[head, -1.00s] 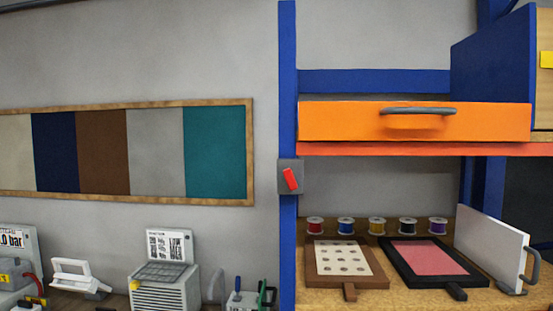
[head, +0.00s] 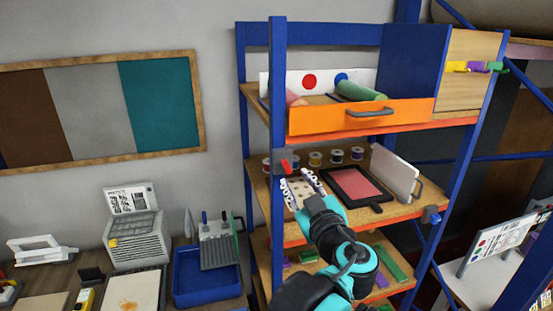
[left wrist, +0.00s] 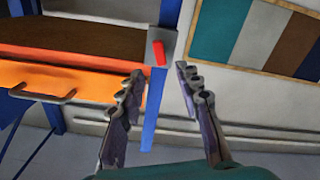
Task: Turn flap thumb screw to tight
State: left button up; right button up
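A red handle (head: 286,167) on a grey plate (head: 279,156), which looks like the flap thumb screw, is fixed to the blue front post beside the orange flap (head: 350,117). The red handle also shows in the left wrist view (left wrist: 159,52), lying between the lines of the two fingers and beyond their tips. My left gripper (head: 302,184) is open and empty, just below and right of the handle in the head view. Its fingers (left wrist: 160,82) are spread in the left wrist view, apart from the handle. My right gripper is not in view.
The blue post (head: 278,90) runs vertically beside the handle. A blue bin (head: 205,275) stands lower left.

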aim_at(287, 167)
pick_arm(q)
jog(key=p+x, duration=0.1)
jog(key=x, duration=0.6)
jog(key=shift+f, duration=0.15)
jog(key=shift+w, duration=0.25)
grip_shut()
